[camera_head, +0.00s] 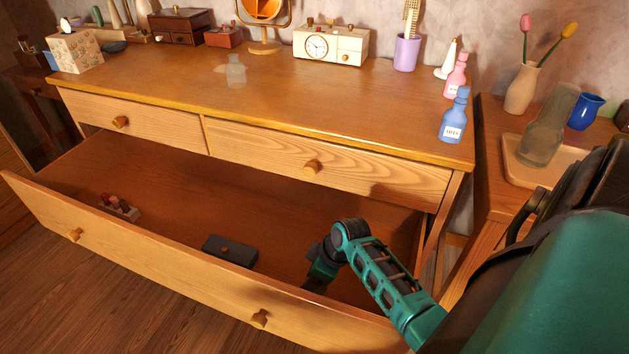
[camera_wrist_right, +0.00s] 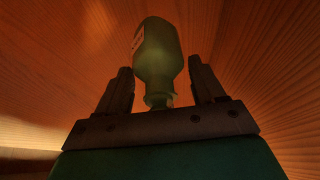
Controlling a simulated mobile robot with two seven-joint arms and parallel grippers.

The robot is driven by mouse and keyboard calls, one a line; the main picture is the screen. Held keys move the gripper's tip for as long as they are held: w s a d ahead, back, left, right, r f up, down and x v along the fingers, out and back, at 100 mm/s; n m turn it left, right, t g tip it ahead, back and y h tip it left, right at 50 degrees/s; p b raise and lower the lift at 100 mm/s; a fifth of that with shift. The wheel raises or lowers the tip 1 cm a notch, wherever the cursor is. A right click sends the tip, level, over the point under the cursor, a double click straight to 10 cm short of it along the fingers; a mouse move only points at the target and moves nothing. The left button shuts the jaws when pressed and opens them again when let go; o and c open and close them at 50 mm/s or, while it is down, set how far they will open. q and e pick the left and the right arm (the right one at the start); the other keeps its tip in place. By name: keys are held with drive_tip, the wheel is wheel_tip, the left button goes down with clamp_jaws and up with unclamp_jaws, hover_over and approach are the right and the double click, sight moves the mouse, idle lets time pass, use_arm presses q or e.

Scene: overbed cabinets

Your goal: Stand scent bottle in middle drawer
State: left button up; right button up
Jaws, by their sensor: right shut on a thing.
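My right arm reaches down into the long open drawer (camera_head: 190,185) under the desk top. My right gripper (camera_head: 319,272) is low inside the drawer's right part; its fingertips are hidden in the head view. In the right wrist view the gripper (camera_wrist_right: 160,72) is shut on the neck of a greenish scent bottle (camera_wrist_right: 160,52) with a pale label. The bottle's body points away from the gripper, with wooden surfaces around it. The bottle is hidden in the head view, and I cannot tell whether it touches the drawer floor. My left gripper is not in view.
A dark box (camera_head: 229,250) and a small holder with lipsticks (camera_head: 119,207) lie in the drawer. Two shut drawers are above. A blue bottle (camera_head: 454,117), a pink bottle (camera_head: 456,77) and a clear bottle (camera_head: 236,71) stand on the desk top.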

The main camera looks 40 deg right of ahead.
wheel_tip(320, 180, down, 5)
drive_tip(key=shift+r+b, duration=0.1)
drive_tip(key=shift+b, duration=1)
drive_tip(key=shift+f, duration=0.25)
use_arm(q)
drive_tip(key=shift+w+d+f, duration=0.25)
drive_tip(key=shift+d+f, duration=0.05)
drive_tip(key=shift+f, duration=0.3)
use_arm(e)
drive_tip(key=o, duration=1.2)
drive_tip(key=shift+c, duration=0.2)
use_arm(q)
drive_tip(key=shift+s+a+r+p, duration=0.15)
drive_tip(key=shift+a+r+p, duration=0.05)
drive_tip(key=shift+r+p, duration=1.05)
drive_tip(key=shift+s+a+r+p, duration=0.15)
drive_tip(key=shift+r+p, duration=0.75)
drive_tip(key=shift+p, duration=0.65)
use_arm(e)
drive_tip(key=v, duration=1.2)
drive_tip(key=shift+r, duration=0.2)
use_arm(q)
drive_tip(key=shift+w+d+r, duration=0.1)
